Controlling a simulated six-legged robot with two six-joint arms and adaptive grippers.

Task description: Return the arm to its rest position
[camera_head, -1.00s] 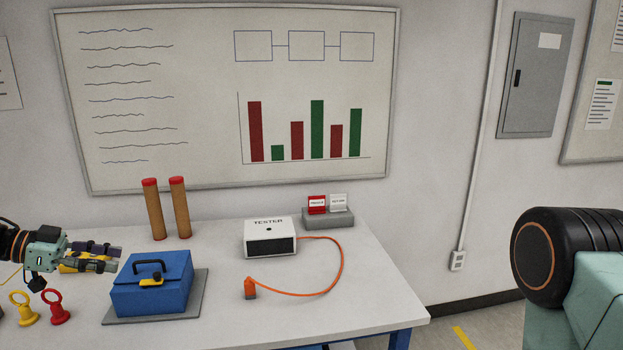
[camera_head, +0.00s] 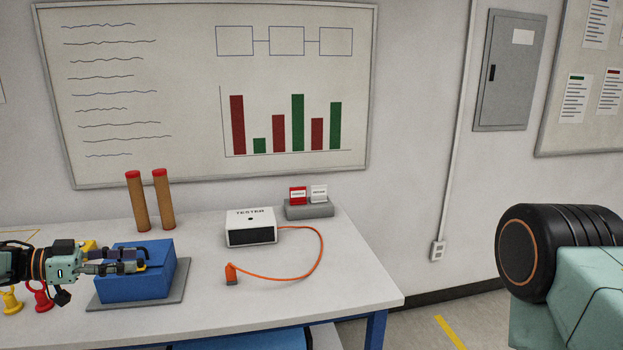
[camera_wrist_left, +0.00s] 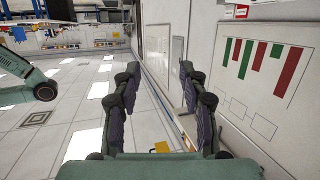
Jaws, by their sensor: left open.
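My left gripper (camera_head: 140,261) comes in from the left in the head view and shows in front of the blue box (camera_head: 138,285), overlapping its top and handle. Its fingers are apart in the left wrist view (camera_wrist_left: 160,85), with nothing between them. I cannot tell whether it touches the box. The box sits on a grey mat (camera_head: 182,294) on the white table. My right gripper is not in view; a dark rounded part of my own body shows at the right.
A white tester (camera_head: 250,228) with an orange cable, two brown red-topped cylinders (camera_head: 150,201) and a grey card holder (camera_head: 309,210) stand on the table (camera_head: 330,285). A red ring-topped piece (camera_head: 41,300) and a yellow one (camera_head: 11,301) are partly behind my arm. The table's front right is clear.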

